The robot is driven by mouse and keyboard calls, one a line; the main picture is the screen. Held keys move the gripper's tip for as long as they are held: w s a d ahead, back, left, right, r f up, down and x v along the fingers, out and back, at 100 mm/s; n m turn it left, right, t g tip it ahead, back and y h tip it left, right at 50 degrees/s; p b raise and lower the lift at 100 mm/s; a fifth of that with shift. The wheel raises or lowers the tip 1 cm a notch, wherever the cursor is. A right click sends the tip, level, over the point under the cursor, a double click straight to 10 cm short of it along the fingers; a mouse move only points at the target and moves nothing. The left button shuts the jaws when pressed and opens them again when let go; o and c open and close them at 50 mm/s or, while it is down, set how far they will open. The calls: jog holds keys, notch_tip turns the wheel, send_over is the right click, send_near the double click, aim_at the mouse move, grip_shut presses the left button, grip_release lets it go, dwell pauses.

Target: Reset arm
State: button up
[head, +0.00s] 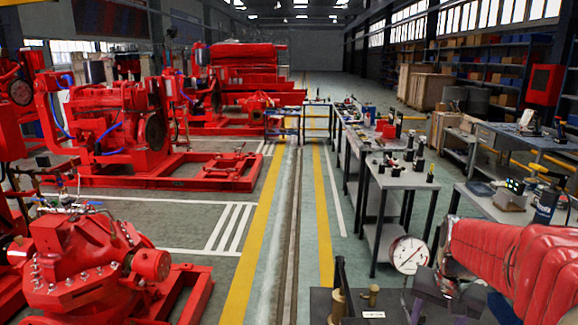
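My arm, in a padded red sleeve, reaches in from the right edge in the head view. At its left end is a dark grey-purple part that looks like my gripper (432,286). Its fingers cannot be made out clearly, so I cannot tell if it is open or shut. A round white pressure gauge (408,254) shows just left of and above this part. I cannot tell whether the two touch. A brass fitting (338,306) and a smaller brass piece (374,292) stand on a dark surface at the bottom.
Grey workbenches (397,178) with tools and bottles run along the right of the aisle. A red pump (90,265) stands at the lower left, with a red engine pumpset (105,120) behind it. The aisle floor (292,220) between yellow lines is clear.

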jog(key=s+a+r+n+t, duration=0.2)
jog(key=s+a+r+n, duration=0.1)
jog(key=s+a, duration=0.4)
jog(key=s+a+r+n+t, duration=0.2)
jog(key=s+a+r+n, duration=0.1)
jog(key=s+a, duration=0.4)
jog(key=shift+s+a+r+n, duration=0.25)
jog(key=shift+s+a+n, duration=0.05)
jog(key=shift+a, duration=0.3)
jog(key=shift+c, duration=0.7)
